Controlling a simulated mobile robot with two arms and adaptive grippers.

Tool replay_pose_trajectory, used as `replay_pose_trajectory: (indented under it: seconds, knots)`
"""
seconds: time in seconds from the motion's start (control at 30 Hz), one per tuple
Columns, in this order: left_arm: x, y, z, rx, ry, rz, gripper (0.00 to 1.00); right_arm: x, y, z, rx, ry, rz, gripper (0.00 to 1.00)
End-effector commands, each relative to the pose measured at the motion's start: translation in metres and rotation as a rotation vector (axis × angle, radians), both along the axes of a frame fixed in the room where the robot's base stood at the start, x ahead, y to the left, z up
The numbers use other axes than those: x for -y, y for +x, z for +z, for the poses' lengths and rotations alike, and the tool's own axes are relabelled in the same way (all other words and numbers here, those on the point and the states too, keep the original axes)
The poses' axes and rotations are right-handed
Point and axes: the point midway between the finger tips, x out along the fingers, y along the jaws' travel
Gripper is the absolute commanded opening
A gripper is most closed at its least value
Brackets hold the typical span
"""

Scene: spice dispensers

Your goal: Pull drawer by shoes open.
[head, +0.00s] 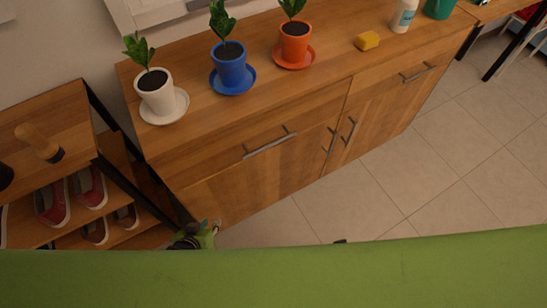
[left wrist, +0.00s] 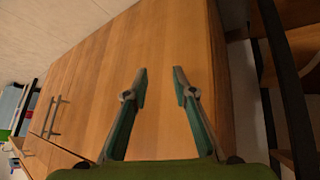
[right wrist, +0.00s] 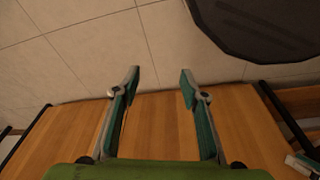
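The drawer by the shoes (head: 235,142) is the left drawer of a wooden sideboard. It is shut, with a grey bar handle (head: 269,143). Red shoes (head: 53,204) stand on the rack to its left. My left gripper (head: 203,232) is low in front of the sideboard's left end, below the drawer handle and apart from it. In the left wrist view it is open and empty (left wrist: 160,82), facing a plain wooden front. My right gripper (right wrist: 160,80) is open and empty in the right wrist view, with floor and wood beyond. A small dark tip at the green edge in the head view is unclear.
A right drawer handle (head: 417,73) and door handles (head: 347,130) jut out. The tiled floor (head: 440,165) in front is clear.

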Motion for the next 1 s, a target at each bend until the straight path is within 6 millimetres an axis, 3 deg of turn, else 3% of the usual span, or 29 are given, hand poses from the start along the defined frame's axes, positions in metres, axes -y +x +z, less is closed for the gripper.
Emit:
replay_pose_trajectory:
  seconds: [0.03, 0.2, 0.57, 0.8, 1.0]
  knots:
    - [0.009, 0.017, -0.004, 0.048, -0.030, 0.002, 0.25, -0.002, 0.011, -0.011, 0.017, 0.003, -0.002, 0.40]
    - [0.037, 0.051, 0.040, 0.169, -0.137, 0.010, 0.25, -0.004, 0.030, 0.014, 0.044, 0.005, -0.007, 0.40]
    - [0.082, 0.073, 0.117, 0.342, -0.350, 0.000, 0.25, -0.003, 0.035, 0.051, 0.074, 0.006, -0.013, 0.40]
    - [0.106, 0.085, 0.146, 0.469, -0.612, -0.028, 0.25, -0.003, 0.036, 0.032, 0.067, 0.006, -0.012, 0.40]
    - [0.121, 0.077, 0.177, 0.540, -0.920, -0.094, 0.25, -0.004, 0.035, 0.010, 0.061, 0.006, -0.011, 0.40]
